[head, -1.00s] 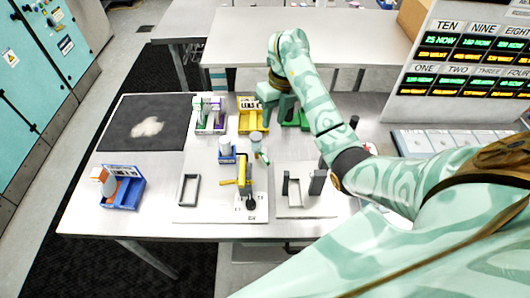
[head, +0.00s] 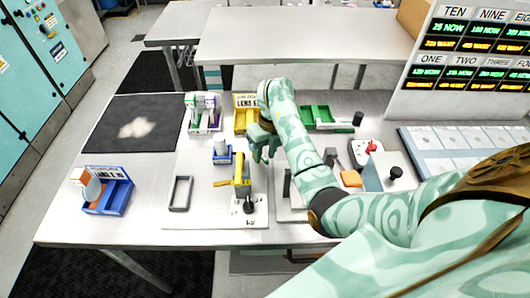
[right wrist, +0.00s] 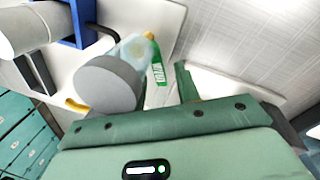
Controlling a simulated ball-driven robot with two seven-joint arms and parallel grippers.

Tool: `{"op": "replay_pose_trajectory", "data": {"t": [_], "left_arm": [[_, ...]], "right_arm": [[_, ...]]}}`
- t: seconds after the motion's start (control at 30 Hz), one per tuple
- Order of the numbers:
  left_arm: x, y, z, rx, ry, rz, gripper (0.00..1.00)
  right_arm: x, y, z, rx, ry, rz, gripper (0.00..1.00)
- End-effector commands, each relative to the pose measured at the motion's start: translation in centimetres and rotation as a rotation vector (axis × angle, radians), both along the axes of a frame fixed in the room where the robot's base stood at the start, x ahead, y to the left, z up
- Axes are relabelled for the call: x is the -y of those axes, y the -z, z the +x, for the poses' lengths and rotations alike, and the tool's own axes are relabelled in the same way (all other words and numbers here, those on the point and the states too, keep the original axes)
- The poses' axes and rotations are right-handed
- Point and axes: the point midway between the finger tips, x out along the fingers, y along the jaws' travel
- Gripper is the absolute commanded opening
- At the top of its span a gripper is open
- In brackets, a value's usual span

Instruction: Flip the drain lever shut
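A yellow lever fixture (head: 242,178) stands on a white plate near the table's front, with a flat yellow handle pointing left and a black knob (head: 249,205) in front. I cannot read which part is labelled as the drain lever. My right gripper (head: 264,152) hangs just behind and right of the fixture, fingers apart and pointing down. In the right wrist view a grey cylinder (right wrist: 106,84) and a clear vessel with a green label (right wrist: 158,72) lie close before the gripper. A yellow piece (right wrist: 75,105) shows beside them. My left gripper is not in view.
A blue holder (head: 222,154) with a white cylinder stands just left of the gripper. Yellow (head: 240,118) and green (head: 318,115) trays stand behind. A blue bin (head: 113,192) is at left. The dark mat (head: 110,135) is mostly clear.

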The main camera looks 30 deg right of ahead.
Motion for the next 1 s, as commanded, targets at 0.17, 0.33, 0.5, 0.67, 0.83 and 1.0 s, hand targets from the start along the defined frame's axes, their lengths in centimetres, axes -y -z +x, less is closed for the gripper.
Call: {"op": "replay_pose_trajectory", "data": {"t": [0.17,0.33,0.5,0.67,0.83,1.0], "left_arm": [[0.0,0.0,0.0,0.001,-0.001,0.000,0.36],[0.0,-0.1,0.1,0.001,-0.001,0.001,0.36],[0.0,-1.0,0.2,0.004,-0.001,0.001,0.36],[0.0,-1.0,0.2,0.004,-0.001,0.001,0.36],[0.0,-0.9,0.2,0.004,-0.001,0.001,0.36],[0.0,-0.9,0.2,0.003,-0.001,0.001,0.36]], "right_arm": [[0.0,0.0,0.0,0.000,0.000,0.000,0.00],[-0.1,-0.1,0.0,0.000,0.005,0.001,0.00],[-0.7,-0.3,-0.1,0.002,0.119,0.006,0.00],[-0.7,-0.1,-0.2,0.001,0.174,0.002,0.00],[-0.7,-0.1,-0.1,0.001,0.173,0.001,0.00],[-0.7,-0.1,-0.1,0.001,0.172,0.001,0.33]]}}
